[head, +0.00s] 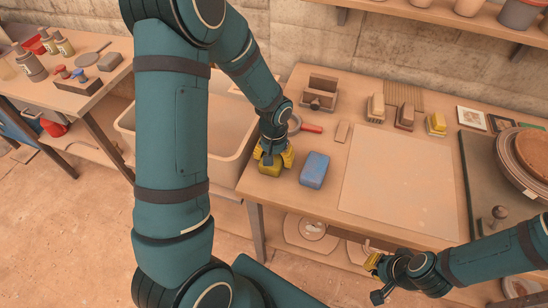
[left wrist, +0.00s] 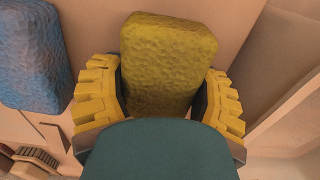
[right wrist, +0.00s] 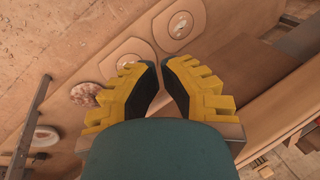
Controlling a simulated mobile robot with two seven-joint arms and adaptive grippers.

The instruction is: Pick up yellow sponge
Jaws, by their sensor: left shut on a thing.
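The yellow sponge (head: 269,169) is at the left end of the worktable, near its front edge, beside a blue sponge (head: 314,170). My left gripper (head: 272,158) comes down from above and is shut on the yellow sponge. In the left wrist view the yellow sponge (left wrist: 168,62) sits between the two yellow-ribbed fingers, its lower part hidden by the gripper body. I cannot tell whether it touches the table. My right gripper (head: 375,278) is in front of the table, away from both sponges. Its fingertips (right wrist: 160,72) lean close together with nothing seen between them.
A pale board (head: 398,180) lies right of the blue sponge. A wooden box (head: 318,92), a red-handled tool (head: 311,128) and brushes (head: 375,107) stand behind. A large basin (head: 226,150) is left of the table. A shelf (head: 450,15) crosses the back wall.

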